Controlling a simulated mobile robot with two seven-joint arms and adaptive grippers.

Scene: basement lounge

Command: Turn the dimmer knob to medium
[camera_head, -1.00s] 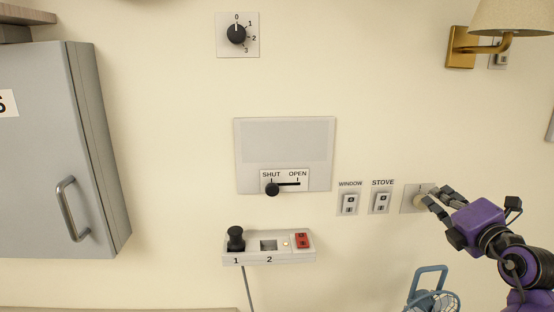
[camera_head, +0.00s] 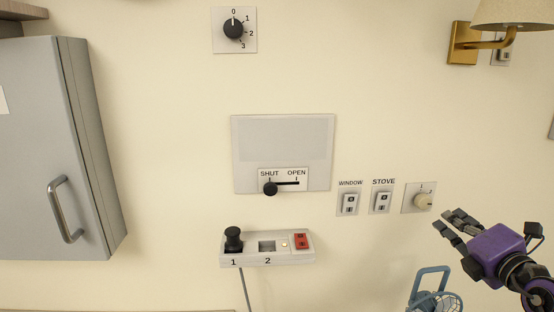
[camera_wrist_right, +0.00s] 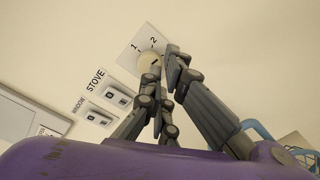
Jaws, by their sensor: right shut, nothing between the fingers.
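A round cream knob (camera_head: 423,200) sits on a small wall plate (camera_head: 409,198) marked 1 and 2, right of the STOVE switch. No label in view says dimmer, and I cannot tell its exact setting. My right gripper (camera_head: 448,220) is shut and empty, just below and right of the knob, apart from it. In the right wrist view the knob (camera_wrist_right: 149,61) shows beyond the fingers, which partly overlap its plate. A black dial (camera_head: 233,28), marked 0 to 3, is higher on the wall with its pointer at 0. My left gripper is not in view.
WINDOW (camera_head: 349,203) and STOVE (camera_head: 382,201) switches are left of the knob. A SHUT/OPEN slider (camera_head: 271,188) sits at SHUT. A switch box (camera_head: 290,258) is below, a grey cabinet (camera_head: 45,150) left, a lamp (camera_head: 505,20) upper right, a blue object (camera_head: 432,285) below.

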